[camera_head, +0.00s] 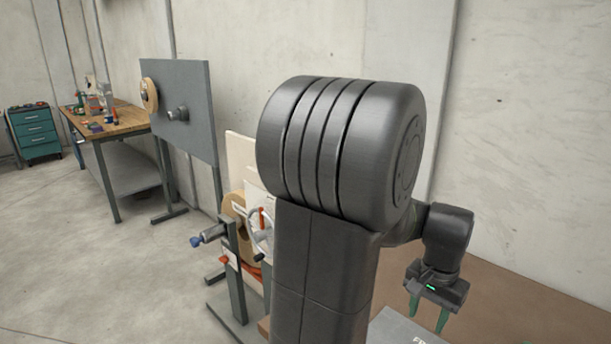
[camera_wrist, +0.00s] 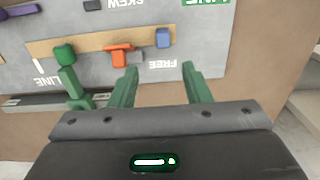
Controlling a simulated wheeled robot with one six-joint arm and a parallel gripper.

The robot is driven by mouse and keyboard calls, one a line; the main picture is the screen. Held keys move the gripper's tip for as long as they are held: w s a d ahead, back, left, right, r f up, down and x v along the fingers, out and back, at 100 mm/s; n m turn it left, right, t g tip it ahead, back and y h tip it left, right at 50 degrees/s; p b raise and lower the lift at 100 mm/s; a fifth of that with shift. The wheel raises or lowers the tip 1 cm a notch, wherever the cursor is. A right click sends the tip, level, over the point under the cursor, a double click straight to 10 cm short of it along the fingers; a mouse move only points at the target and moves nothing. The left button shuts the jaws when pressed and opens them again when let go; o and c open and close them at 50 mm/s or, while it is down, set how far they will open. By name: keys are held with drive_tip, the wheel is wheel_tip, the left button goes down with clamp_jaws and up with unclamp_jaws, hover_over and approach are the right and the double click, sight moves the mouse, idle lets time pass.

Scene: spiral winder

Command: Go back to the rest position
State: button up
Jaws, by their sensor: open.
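My gripper (camera_head: 428,311) hangs at the lower right of the head view, below my dark wrist, with its green fingers pointing down. In the wrist view my gripper (camera_wrist: 158,88) shows two green fingers spread apart, with nothing between them. Beyond the fingertips is a grey panel (camera_wrist: 205,60) with a tan strip (camera_wrist: 95,43). On the strip are a green block (camera_wrist: 65,54), an orange piece (camera_wrist: 119,55) and a blue block (camera_wrist: 163,37). The fingers appear apart from these pieces. A green piece (camera_wrist: 70,82) lies below the green block.
A spiral winder with a handwheel (camera_head: 259,235) stands left of my arm, partly hidden by it. A grey upright board (camera_head: 185,105), a workbench (camera_head: 115,122) and a teal drawer cabinet (camera_head: 35,133) are further left. The concrete floor (camera_head: 95,260) at left is clear.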

wheel_tip(320, 180, down, 13)
drive_tip(key=shift+f, duration=0.1)
drive_tip(key=shift+w+a, duration=0.2)
drive_tip(key=shift+w, duration=0.05)
drive_tip(key=shift+r, duration=0.2)
